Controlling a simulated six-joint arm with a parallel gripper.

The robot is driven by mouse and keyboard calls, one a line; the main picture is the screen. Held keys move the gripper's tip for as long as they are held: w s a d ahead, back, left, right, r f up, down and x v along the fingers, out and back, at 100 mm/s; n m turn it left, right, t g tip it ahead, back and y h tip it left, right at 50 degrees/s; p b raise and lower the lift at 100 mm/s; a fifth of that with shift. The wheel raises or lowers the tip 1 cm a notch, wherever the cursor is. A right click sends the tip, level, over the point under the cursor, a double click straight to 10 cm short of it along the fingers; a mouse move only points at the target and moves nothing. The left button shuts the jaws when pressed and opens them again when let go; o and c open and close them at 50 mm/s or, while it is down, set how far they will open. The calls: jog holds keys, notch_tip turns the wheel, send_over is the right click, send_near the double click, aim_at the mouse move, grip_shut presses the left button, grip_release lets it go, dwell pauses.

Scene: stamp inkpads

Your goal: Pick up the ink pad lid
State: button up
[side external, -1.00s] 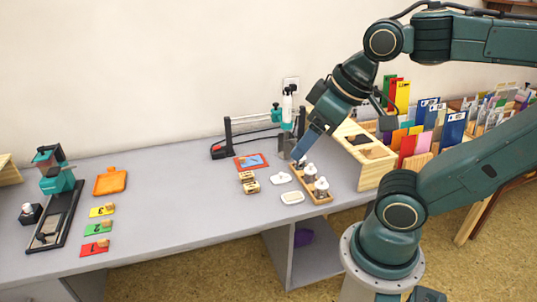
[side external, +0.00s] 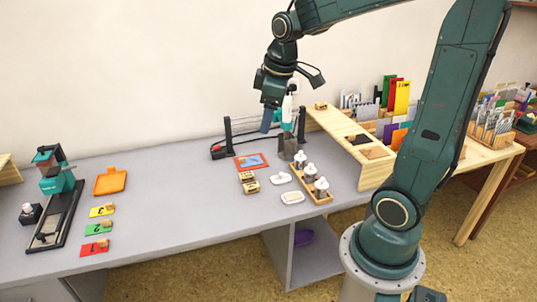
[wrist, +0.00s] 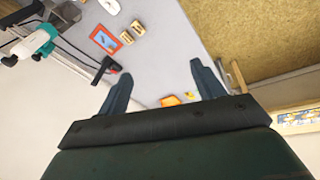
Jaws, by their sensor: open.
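Two small white pieces lie flat on the grey table in the side view: a rounded one (side external: 281,178) and a squarer one (side external: 292,197) nearer the front. I cannot tell for sure which is the ink pad lid. A white piece (wrist: 110,5) also shows at the top edge of the wrist view, partly cut off. My gripper (side external: 268,124) is raised above the back of the table, left of and above the white pieces, touching neither. In the wrist view its two fingers (wrist: 162,85) are spread apart with nothing between them.
A wooden tray (side external: 327,200) with white-knobbed pieces stands right of the white pieces. Wooden stamps (side external: 249,182) and a red-framed picture (side external: 251,161) lie to their left. A black frame (side external: 228,131) and a wooden rack (side external: 372,176) stand near. The table's middle is clear.

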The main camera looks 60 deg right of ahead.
jog(key=w+d+f+n+g, duration=0.2)
jog(key=w+d+f, duration=0.3)
jog(key=d+f, duration=0.45)
jog(key=n+g+y, duration=0.1)
jog(key=n, duration=0.2)
send_over(281, 177)
jog(key=shift+s+d+f, duration=0.1)
jog(key=shift+d+f, duration=0.05)
jog(key=shift+f, duration=3.05)
jog(key=shift+d+f, duration=0.1)
jog(key=shift+f, duration=3.1)
jog(key=shift+s+d+f, duration=0.1)
jog(key=shift+d+f, duration=0.05)
jog(key=shift+f, duration=3.05)
jog(key=shift+w+f, duration=0.1)
jog(key=shift+f, duration=2.45)
jog(key=c, duration=1)
